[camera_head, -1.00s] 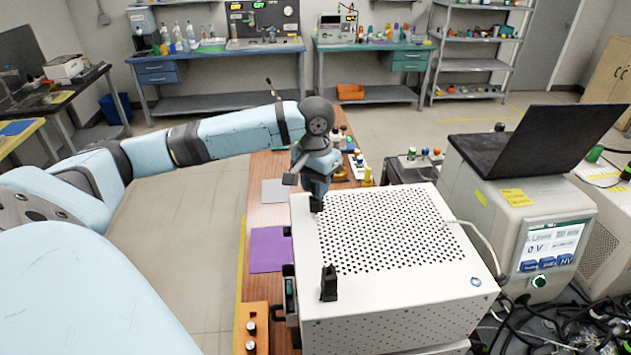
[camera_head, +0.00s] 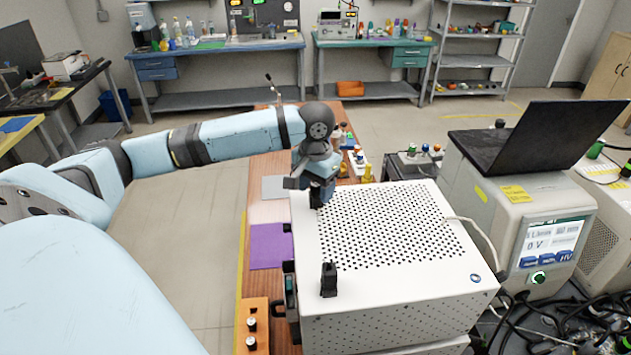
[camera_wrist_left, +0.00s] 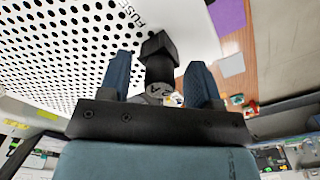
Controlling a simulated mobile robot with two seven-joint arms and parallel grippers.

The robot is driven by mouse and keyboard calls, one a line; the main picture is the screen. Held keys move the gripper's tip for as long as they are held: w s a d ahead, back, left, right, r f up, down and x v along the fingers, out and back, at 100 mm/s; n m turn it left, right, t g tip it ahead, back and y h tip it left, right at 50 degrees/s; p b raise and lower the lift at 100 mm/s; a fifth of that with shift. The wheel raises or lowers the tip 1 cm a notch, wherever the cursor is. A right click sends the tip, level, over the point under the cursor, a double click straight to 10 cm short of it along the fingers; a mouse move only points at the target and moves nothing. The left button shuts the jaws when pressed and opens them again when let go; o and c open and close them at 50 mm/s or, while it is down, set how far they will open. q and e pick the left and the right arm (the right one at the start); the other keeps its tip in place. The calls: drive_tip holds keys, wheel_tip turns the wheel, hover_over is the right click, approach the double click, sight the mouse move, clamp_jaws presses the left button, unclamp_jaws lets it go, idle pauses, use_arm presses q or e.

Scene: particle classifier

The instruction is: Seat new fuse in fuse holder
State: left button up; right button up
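The black fuse holder (camera_wrist_left: 158,48) stands on the white perforated box (camera_head: 345,345), beside the printed word FUSE in the left wrist view. A round pale disc (camera_wrist_left: 160,90) with dark markings like "2A" shows at its near end, perhaps the fuse; how deep it sits I cannot tell. My left gripper (camera_wrist_left: 160,72) points down at the box's far left corner, also seen in the head view (camera_head: 319,198). Its two blue fingers stand on either side of the black piece, with narrow gaps showing. My right gripper is not in view.
A black upright block (camera_head: 329,279) stands on the box's near left part. A purple mat (camera_head: 268,247) and an orange block with knobs (camera_head: 250,325) lie left on the wooden bench. A cable and a grey instrument with a laptop (camera_head: 540,140) are at right.

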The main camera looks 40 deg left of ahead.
use_arm(q)
wheel_tip(320, 180, up, 14)
drive_tip(key=b, duration=0.1)
idle(0.5)
drive_tip(key=shift+f, duration=0.1)
idle(0.4)
